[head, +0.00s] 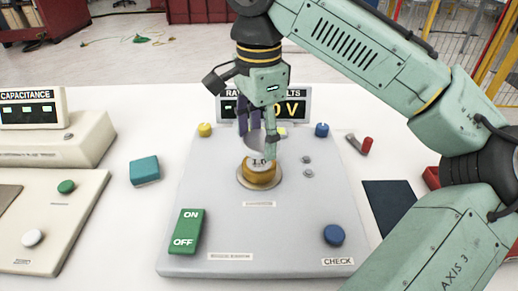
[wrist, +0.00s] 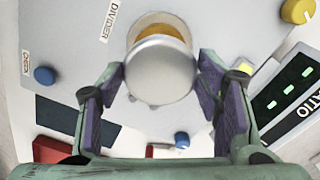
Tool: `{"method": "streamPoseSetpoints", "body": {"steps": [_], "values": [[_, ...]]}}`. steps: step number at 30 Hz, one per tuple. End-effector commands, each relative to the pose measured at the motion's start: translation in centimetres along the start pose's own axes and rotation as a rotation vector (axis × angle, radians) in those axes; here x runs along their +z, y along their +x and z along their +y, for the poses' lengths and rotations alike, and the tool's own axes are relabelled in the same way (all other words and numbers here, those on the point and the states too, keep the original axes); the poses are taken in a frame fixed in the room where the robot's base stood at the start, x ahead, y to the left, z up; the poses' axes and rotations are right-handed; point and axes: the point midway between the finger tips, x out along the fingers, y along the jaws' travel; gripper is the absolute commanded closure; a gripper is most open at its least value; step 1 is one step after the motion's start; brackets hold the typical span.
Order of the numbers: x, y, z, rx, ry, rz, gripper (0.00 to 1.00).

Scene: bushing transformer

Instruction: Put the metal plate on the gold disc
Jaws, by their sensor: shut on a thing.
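The metal plate (head: 256,144) is a round silver disc in my gripper (head: 259,138), tilted in the head view. The gold disc (head: 259,180) stands on the grey panel, with a light top marked 1.0 partly hidden under the plate. The plate appears just above it; I cannot tell whether they touch. In the wrist view the plate (wrist: 160,70) lies between the fingertips of my gripper (wrist: 162,72) and covers much of the gold disc (wrist: 160,28).
The grey panel (head: 215,220) carries a green ON/OFF switch (head: 187,231), blue knobs (head: 334,235), a yellow knob (head: 205,130) and a display (head: 293,108) behind my gripper. A teal block (head: 145,170) lies left of the panel. My arm spans the right side.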

Motion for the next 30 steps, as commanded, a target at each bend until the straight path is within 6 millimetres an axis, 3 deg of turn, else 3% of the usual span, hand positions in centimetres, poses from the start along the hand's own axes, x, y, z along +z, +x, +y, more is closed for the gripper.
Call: {"method": "streamPoseSetpoints", "body": {"steps": [9, 23, 24, 30], "values": [[0.0, 3.6, 0.0, 0.001, 0.0, 0.002, 0.75], [0.0, 3.9, 0.0, 0.0, -0.001, 0.0, 0.75], [0.0, 3.9, 0.0, 0.001, 0.0, 0.0, 0.4], [0.0, 3.9, 0.0, 0.0, 0.0, 0.0, 0.27]]}}
